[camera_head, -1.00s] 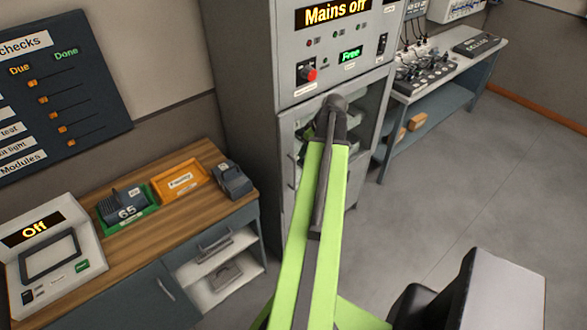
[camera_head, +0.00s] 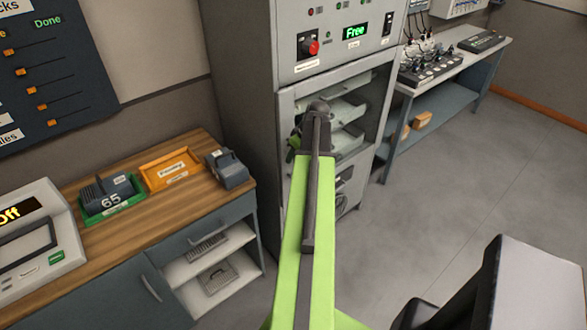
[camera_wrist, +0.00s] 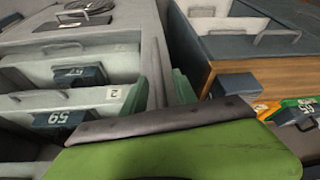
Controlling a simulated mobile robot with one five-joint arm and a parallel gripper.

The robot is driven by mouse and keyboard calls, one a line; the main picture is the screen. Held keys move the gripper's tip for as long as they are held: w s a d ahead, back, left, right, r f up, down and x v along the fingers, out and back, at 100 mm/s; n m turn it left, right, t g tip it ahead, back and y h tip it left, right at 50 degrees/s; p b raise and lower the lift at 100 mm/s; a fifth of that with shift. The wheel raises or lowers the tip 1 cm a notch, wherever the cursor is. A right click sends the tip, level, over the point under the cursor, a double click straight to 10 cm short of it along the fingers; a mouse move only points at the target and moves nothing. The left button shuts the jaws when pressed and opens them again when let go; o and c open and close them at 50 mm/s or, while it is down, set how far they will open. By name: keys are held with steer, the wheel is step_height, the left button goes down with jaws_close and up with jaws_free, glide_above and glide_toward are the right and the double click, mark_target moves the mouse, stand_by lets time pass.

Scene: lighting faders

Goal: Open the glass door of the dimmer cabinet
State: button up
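The grey dimmer cabinet (camera_head: 245,120) stands at the centre in the head view, with a control panel (camera_head: 345,40) reading "Free" above its module bay. Shelves (camera_head: 348,110) show in the bay; whether the glass stands in front of them is unclear. The door handle is hidden behind my arm. My gripper (camera_head: 296,138) is at the left side of the bay.
A wooden-topped bench (camera_head: 165,215) at left bears a green tray (camera_head: 122,207), an orange tray (camera_head: 168,172) and a grey device (camera_head: 230,168). A dark check board (camera_head: 55,75) hangs above. A table (camera_head: 465,65) with equipment stands right of the cabinet. The floor (camera_head: 465,165) at right is clear.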

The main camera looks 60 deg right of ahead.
steer(key=shift+b+x, duration=0.3)
steer(key=shift+x, duration=0.75)
steer(key=shift+c, duration=0.2)
jaws_close()
